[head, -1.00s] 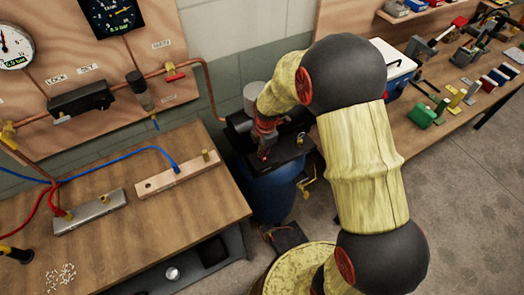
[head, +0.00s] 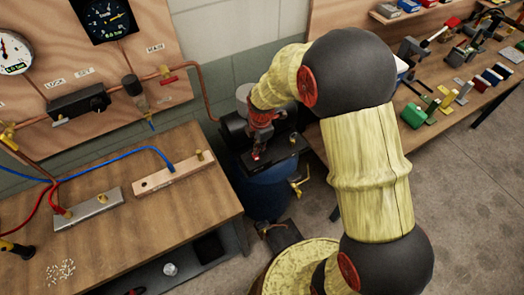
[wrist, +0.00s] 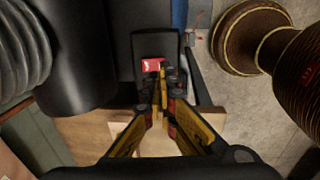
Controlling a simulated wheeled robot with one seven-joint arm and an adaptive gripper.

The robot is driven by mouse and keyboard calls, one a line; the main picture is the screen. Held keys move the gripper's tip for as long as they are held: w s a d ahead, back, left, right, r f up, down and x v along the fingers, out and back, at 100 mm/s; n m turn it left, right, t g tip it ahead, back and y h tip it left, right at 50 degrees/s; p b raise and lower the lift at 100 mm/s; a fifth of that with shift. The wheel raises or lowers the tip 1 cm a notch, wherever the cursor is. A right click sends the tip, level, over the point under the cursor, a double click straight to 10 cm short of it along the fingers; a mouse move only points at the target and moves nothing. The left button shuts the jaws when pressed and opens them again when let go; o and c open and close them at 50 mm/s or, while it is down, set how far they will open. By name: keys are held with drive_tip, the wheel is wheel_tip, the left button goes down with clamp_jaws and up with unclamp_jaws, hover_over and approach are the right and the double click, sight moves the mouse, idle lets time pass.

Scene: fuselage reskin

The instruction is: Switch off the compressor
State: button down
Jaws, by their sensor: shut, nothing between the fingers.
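The compressor stands on the floor between the two benches, with a blue tank (head: 264,190) and dark machinery on top. In the wrist view a small red switch (wrist: 152,64) sits on a black box (wrist: 150,42) of the compressor. My gripper (head: 257,157) is over the compressor's top, pointing down. In the wrist view my gripper (wrist: 164,76) is shut and empty, its fingertips at the lower right edge of the red switch. I cannot tell whether they touch it. The fingers partly cover the box.
The left bench (head: 120,225) carries a metal block, a wooden block and hoses. A gauge panel (head: 60,75) with copper pipe is behind it. The right bench (head: 440,125) holds tools. A brass valve (head: 297,186) sticks out beside the tank. Open floor lies at right.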

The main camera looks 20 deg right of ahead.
wheel_tip(320, 180, up, 8)
drive_tip(key=shift+s+p, duration=0.35)
drive_tip(key=shift+s, duration=0.05)
drive_tip(key=shift+a, duration=0.15)
